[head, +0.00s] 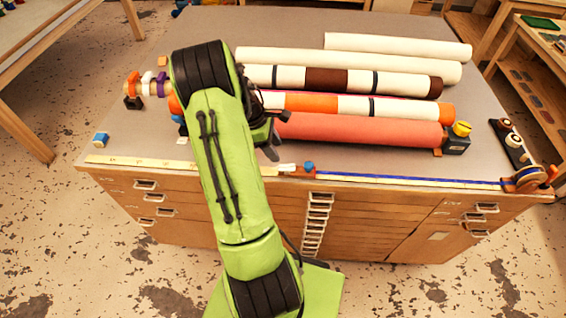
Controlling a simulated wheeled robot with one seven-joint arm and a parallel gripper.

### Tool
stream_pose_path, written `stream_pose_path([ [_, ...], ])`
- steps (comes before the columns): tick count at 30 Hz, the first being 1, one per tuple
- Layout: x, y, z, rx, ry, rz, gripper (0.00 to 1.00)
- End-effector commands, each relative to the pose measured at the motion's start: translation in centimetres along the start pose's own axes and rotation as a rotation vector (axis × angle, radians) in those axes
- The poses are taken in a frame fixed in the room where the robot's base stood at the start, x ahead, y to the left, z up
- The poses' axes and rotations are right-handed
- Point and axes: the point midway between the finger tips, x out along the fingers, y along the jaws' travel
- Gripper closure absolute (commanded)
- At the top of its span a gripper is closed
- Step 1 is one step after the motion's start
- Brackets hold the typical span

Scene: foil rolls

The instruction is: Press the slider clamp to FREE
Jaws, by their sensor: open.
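A small blue-topped piece (309,167), which looks like the slider clamp, sits on the rail along the front edge of the cabinet top. A whitish piece (287,167) lies just left of it. I cannot read any FREE mark at this size. My gripper (271,148) is open, dark, and partly hidden by my green arm. It is just behind and left of the blue piece, in front of the red roll. I cannot tell whether it touches anything.
Several rolls lie across the cabinet top: a red roll (360,130), banded rolls (330,80) and cream rolls (398,45). A black block with a yellow knob (460,130) stands at their right end. The rail (420,180) continues right to a round wooden piece (527,178). The left front top is mostly clear.

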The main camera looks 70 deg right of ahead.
Motion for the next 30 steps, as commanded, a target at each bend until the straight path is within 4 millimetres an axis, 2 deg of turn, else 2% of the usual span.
stream_pose_path([
  [3, 3.1, -0.1, 0.0, 0.000, 0.000, -0.007, 0.47],
  [9, 7.0, -0.1, 0.0, -0.001, 0.001, -0.003, 0.47],
  [13, 8.1, -0.1, -0.1, -0.001, 0.002, -0.001, 0.47],
  [20, 8.2, 0.0, -0.1, -0.001, 0.002, 0.000, 0.47],
  [23, 8.2, 0.0, -0.1, -0.001, 0.002, 0.000, 0.59],
  [30, 8.2, 0.0, -0.1, -0.001, 0.002, 0.001, 0.96],
])
